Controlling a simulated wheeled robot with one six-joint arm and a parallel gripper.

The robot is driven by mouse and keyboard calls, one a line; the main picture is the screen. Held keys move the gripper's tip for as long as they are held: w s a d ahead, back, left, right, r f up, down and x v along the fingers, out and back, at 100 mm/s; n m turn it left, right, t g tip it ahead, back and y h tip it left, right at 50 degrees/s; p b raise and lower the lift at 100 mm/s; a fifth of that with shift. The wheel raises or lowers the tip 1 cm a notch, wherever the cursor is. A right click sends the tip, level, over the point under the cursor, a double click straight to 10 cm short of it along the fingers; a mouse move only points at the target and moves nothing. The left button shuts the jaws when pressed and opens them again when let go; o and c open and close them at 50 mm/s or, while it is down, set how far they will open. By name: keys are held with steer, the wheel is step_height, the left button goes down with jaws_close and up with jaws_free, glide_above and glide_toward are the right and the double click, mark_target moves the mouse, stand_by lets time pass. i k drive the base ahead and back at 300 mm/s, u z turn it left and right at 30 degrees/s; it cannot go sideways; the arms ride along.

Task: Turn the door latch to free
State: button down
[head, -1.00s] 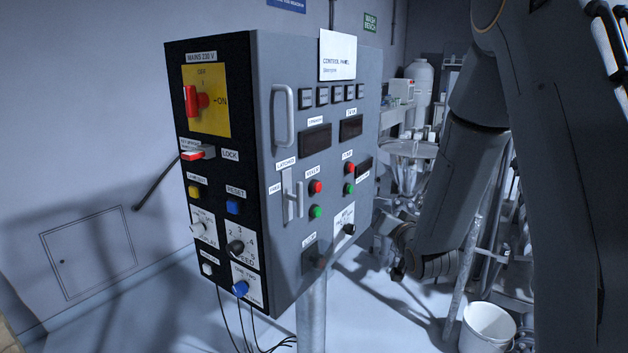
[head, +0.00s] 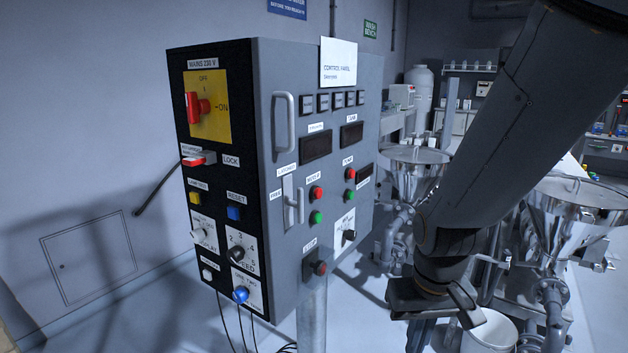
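The door latch (head: 299,206) is a small grey lever on a light plate on the grey front door of the control panel (head: 262,120). A LATCHED label sits above it and a FREE label at its left. The lever looks roughly upright. A grey bar handle (head: 284,122) is higher on the same door. My gripper (head: 437,308) hangs at the lower right, in front of the hoppers and clear of the panel. It is well to the right of the latch and lower in the picture. Its fingers are dark and seen at an angle, so their opening is unclear.
A red rotary switch (head: 197,107), a LOCK switch and several knobs and buttons are on the panel's black side. A black knob (head: 349,235) and a red button (head: 320,268) project from the front. Steel hoppers (head: 580,205) and a white bucket (head: 494,332) stand at right.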

mark_target(300, 205)
steer(key=u, duration=1.75)
steer(key=k, duration=1.05)
steer(key=z, duration=1.55)
steer(key=i, duration=0.5)
steer(key=z, duration=0.05)
